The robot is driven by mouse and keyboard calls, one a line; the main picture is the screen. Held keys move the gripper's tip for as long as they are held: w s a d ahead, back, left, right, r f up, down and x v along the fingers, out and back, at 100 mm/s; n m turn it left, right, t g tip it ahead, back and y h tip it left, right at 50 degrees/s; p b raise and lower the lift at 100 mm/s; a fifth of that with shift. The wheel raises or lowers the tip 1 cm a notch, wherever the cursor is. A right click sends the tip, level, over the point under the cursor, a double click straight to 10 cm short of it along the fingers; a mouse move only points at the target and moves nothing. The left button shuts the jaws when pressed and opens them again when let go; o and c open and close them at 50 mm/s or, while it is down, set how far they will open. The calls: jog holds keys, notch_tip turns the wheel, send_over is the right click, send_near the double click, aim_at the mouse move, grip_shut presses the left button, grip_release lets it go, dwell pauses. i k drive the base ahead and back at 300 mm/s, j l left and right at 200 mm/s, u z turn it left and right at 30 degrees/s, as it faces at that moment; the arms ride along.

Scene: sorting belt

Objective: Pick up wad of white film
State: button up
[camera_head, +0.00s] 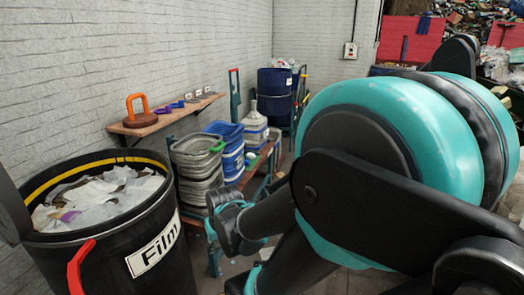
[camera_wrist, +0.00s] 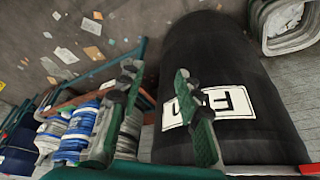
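Wads of white film (camera_head: 104,191) lie heaped in the open black bin (camera_head: 166,274) labelled "Film", at the lower left of the head view. Several wads overlap, and I cannot single one out. The side of the same bin (camera_wrist: 185,60) fills the middle of the wrist view, with its label upside down; its contents are hidden there. My gripper (camera_wrist: 156,80) is open, with its two green and black fingers apart in front of the bin and trolley and nothing visible between them. In the head view my arm covers the right half, and I cannot make out the fingers clearly.
A trolley with stacked tubs (camera_head: 197,162) and blue-and-white buckets (camera_head: 232,160) stands right of the bin. A wooden shelf (camera_head: 168,120) hangs on the brick wall behind. A blue barrel (camera_head: 274,95) stands farther back. Scraps litter the floor (camera_wrist: 150,15) in the wrist view.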

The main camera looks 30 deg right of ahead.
aim_at(250, 156)
jog(key=i+l+z, duration=0.1)
jog(key=i+l, duration=0.35)
jog(key=i+l+z, duration=0.1)
jog(key=i+l, duration=0.7)
jog(key=i, duration=0.15)
jog(key=i+l+z, duration=0.15)
jog(key=i+l, duration=0.25)
jog(key=i+l+z, duration=0.1)
jog(key=i+l, duration=0.2)
jog(key=i, duration=0.3)
